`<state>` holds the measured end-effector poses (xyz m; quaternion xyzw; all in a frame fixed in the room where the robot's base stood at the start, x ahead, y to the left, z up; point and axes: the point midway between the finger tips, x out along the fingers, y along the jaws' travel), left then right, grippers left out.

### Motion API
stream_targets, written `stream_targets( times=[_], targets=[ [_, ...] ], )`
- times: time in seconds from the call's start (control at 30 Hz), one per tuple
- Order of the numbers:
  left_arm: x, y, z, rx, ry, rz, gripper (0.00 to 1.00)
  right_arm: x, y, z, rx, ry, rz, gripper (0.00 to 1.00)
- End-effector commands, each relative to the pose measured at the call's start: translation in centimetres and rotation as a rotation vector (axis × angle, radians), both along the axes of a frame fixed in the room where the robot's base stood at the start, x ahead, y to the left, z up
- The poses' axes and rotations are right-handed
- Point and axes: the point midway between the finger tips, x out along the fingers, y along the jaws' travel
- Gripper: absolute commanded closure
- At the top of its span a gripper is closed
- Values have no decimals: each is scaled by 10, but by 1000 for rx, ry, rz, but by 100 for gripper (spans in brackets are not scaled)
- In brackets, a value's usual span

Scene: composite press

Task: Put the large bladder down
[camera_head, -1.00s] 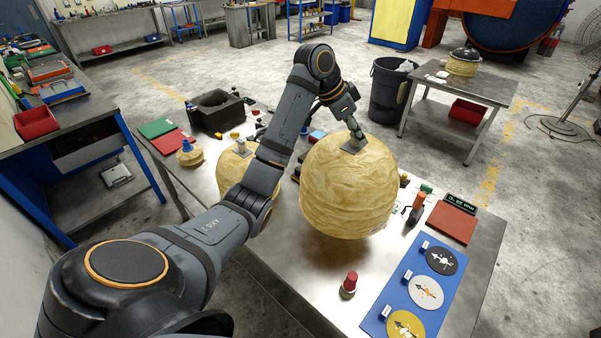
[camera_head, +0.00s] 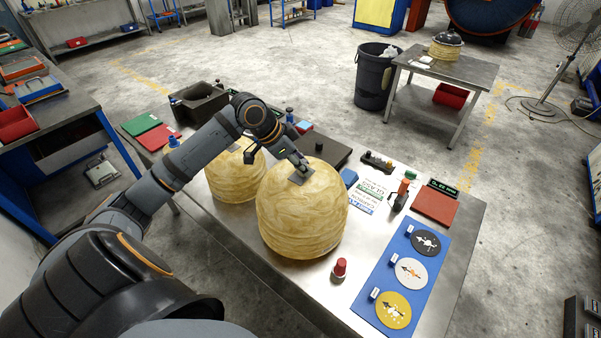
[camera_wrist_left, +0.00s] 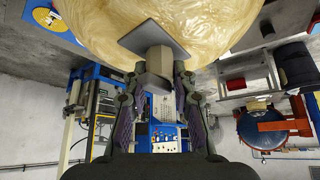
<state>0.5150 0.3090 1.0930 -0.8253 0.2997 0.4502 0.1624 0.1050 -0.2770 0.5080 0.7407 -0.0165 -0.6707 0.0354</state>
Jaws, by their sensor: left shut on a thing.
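The large bladder (camera_head: 302,215) is a big, round, yellowish ribbed ball with a flat grey plate and a block on top. It is low over the front middle of the metal table (camera_head: 440,295), and I cannot tell if its underside touches the top. My left gripper (camera_head: 300,167) is shut on the block above the plate. The left wrist view shows the fingers (camera_wrist_left: 157,85) on either side of the block, with the bladder (camera_wrist_left: 170,20) beyond. My right gripper is not in view.
A medium bladder (camera_head: 232,178) stands close by on the left, partly behind my arm. A red-capped item (camera_head: 339,268) stands just to the front right. A blue board (camera_head: 437,240) with three discs lies on the right, beside a red mat (camera_head: 435,207).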

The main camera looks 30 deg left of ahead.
Motion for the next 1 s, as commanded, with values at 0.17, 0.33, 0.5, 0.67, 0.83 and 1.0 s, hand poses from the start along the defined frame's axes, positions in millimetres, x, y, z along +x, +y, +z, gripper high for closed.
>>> stream_targets(
  times=[0.17,0.33,0.5,0.67,0.83,1.0],
  targets=[
    [-6,1,-18,-4,5,0,100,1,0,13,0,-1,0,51],
    [-5,2,-35,0,1,-1,100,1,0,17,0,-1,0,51],
    [-5,2,-36,1,0,-1,100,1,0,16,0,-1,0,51],
    [-5,2,-39,2,1,-1,72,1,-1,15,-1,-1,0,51],
    [-5,2,-38,2,1,-1,52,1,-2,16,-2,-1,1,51],
    [-5,2,-38,2,1,-1,52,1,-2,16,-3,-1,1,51]
  ],
)
